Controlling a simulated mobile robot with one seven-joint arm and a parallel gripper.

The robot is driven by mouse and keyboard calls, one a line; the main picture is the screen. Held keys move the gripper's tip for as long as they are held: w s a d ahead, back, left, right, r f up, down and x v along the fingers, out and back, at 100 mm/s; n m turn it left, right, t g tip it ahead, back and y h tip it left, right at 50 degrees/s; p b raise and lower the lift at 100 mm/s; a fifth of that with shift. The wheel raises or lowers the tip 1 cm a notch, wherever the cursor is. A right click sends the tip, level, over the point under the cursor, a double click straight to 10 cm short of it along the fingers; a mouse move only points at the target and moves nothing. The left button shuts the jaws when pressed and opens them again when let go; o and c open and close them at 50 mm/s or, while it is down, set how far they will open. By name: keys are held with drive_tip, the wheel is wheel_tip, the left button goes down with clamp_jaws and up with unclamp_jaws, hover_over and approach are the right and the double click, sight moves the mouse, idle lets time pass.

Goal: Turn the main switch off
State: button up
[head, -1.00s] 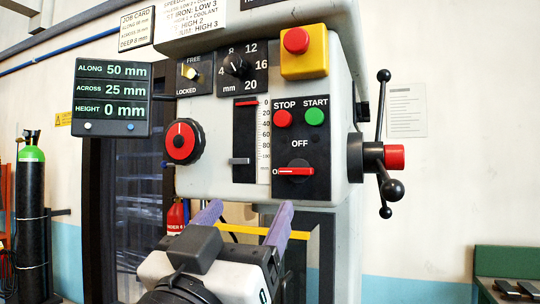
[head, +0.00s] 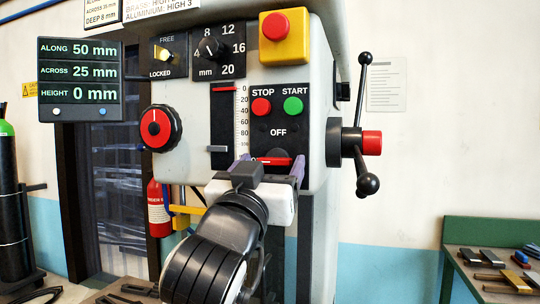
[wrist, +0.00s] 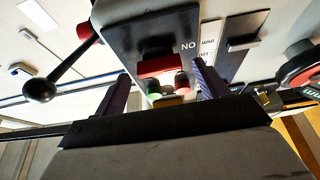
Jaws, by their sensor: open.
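The main switch (head: 280,160) is a red bar handle on a dark round base, low on the black control panel, below the word OFF. Its bar lies level, across from OFF, with a partly covered label at its left end. In the wrist view the switch (wrist: 163,66) shows beyond the fingertips, with upside-down lettering that reads as ON beside it. My gripper (head: 270,171) is open, with one purple finger to each side of the switch. In the wrist view my gripper (wrist: 161,74) has an empty gap. I cannot tell whether the fingers touch the handle.
Above the switch are the red STOP button (head: 261,106) and green START button (head: 293,105). A yellow emergency-stop box (head: 285,38) sits higher. A slider scale (head: 222,130) is left; a ball-ended lever hub (head: 347,143) is right. A green bench (head: 480,232) stands at lower right.

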drive_tip(key=shift+w+d+r, duration=0.1)
drive_tip(key=shift+w, duration=0.2)
drive_tip(key=c, duration=1)
